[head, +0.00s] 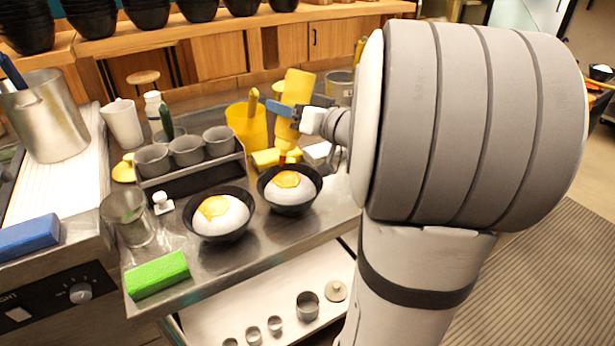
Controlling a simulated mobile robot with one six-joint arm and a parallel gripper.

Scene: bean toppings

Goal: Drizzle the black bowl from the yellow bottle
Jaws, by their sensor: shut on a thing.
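My gripper (285,108) is shut on the yellow bottle (298,86). The bottle is turned over, its red-tipped nozzle pointing down above the right black bowl (291,209). That bowl holds a white mound with a yellow-orange topping. The nozzle tip is close to the topping; I cannot tell whether they touch. A second black bowl (220,238) with similar contents stands to its left, on the metal counter. My arm covers the area right of the right bowl.
Grey cups in a holder (190,170) stand behind the bowls. A yellow container (247,126) is close behind the bottle. A clear glass (128,217) and a green block (157,275) are at the left. Free counter lies in front of the bowls.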

